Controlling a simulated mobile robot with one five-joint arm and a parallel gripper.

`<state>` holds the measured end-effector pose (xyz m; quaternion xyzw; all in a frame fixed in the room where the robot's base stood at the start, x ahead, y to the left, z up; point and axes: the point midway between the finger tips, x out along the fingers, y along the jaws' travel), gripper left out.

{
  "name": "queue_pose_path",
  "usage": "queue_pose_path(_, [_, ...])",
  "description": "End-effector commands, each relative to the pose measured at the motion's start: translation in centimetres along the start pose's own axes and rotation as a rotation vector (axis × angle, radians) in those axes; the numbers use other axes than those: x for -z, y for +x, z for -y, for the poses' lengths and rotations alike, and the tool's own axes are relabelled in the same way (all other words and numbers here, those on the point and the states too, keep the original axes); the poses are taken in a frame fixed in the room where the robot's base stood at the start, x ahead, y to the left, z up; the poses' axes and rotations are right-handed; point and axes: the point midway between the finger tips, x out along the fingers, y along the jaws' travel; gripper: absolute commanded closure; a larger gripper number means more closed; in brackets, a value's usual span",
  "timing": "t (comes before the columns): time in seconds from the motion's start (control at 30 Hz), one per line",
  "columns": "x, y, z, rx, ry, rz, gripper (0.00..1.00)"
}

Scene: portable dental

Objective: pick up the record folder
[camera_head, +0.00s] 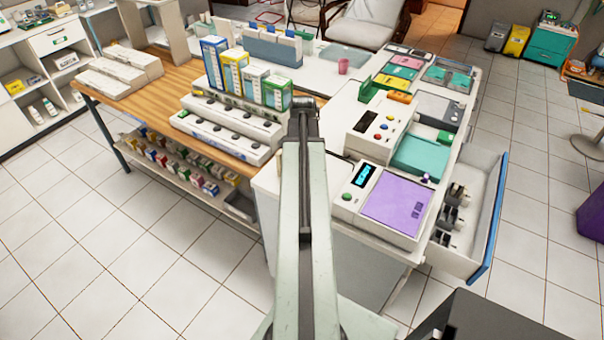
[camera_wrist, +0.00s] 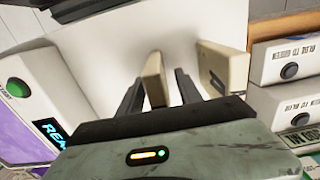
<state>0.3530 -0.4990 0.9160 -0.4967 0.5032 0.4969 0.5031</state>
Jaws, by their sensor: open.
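My gripper (camera_head: 303,106) is over the near end of the white counter, between the control box and the stacked white units. In the wrist view my gripper (camera_wrist: 160,77) is open, with its two dark fingers spread. A slim beige upright piece (camera_wrist: 154,80) shows between the fingers, close to the left one. A second beige piece (camera_wrist: 222,68) with a small dark label stands just right of the right finger. Either may be the record folder; I cannot tell, nor whether a finger touches them. My arm hides this spot in the head view.
The control box (camera_head: 366,175) with a purple pad is right of my arm. White units (camera_head: 228,122) with tall boxes stand left. An open drawer (camera_head: 485,215) juts out at right. Coloured flat items, including a pink one (camera_head: 405,62), lie at the back.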

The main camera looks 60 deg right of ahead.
Motion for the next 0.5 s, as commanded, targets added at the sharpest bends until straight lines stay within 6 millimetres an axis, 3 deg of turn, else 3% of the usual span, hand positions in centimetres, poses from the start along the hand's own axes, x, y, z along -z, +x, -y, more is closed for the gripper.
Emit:
queue_pose_path(0.03, [-0.01,1.91,0.02,0.000,0.000,0.000,0.58])
queue_pose_path(0.1, [-0.02,2.61,0.02,0.000,0.000,0.000,0.58])
queue_pose_path(0.37, [-0.04,2.28,0.05,0.000,-0.001,0.000,0.61])
queue_pose_path(0.5, [-0.05,2.27,0.07,0.000,-0.001,0.000,1.00])
